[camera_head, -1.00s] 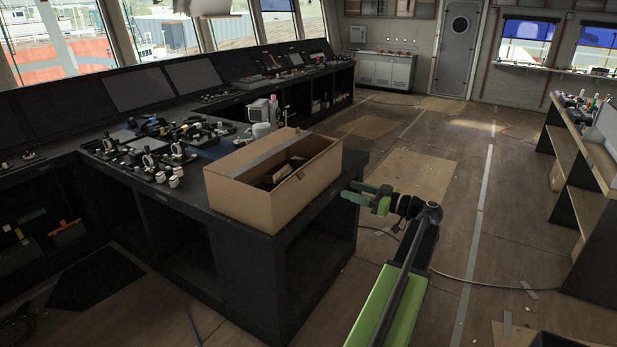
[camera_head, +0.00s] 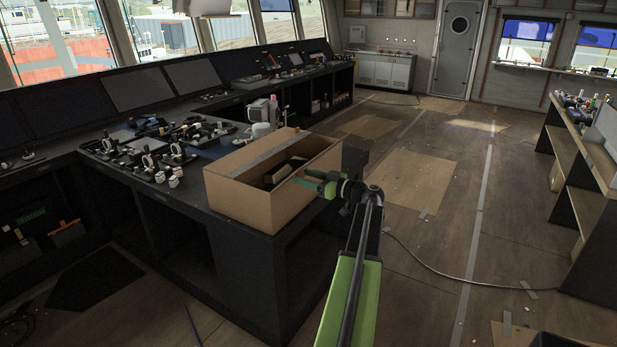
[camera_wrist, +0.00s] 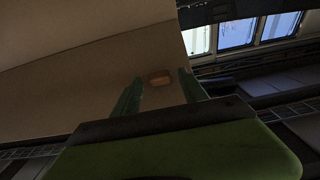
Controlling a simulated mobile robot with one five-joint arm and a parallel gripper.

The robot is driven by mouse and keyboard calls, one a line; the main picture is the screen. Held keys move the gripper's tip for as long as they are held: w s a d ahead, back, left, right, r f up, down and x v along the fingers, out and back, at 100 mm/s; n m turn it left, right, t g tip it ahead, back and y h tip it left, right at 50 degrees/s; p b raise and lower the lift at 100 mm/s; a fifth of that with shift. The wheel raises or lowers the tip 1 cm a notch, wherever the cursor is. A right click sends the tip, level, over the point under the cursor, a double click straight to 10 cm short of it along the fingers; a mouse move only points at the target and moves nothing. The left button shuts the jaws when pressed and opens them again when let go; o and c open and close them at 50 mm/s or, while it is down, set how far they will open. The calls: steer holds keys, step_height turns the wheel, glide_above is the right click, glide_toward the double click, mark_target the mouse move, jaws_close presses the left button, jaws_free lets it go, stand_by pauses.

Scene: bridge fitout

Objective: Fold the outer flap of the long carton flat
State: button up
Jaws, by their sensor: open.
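The long carton (camera_head: 235,197) is a brown cardboard box on the corner of the dark console. A grey strip runs along its partly covered top, and the right part of the top is open, with dark brown pieces inside. I cannot clearly tell the outer flap from the carton's side panels. My gripper (camera_head: 307,181) is at the carton's right side, near the upper edge, open and empty. Contact cannot be told.
The console (camera_head: 190,215) extends left and back, with levers and knobs (camera_head: 150,155) beyond the carton. A white object (camera_head: 261,130) stands just behind the carton. The floor (camera_head: 430,240) to the right is mostly clear, with a cable (camera_head: 440,272) lying on it.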

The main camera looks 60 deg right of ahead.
jaws_close()
stand_by(0.4)
stand_by(1.0)
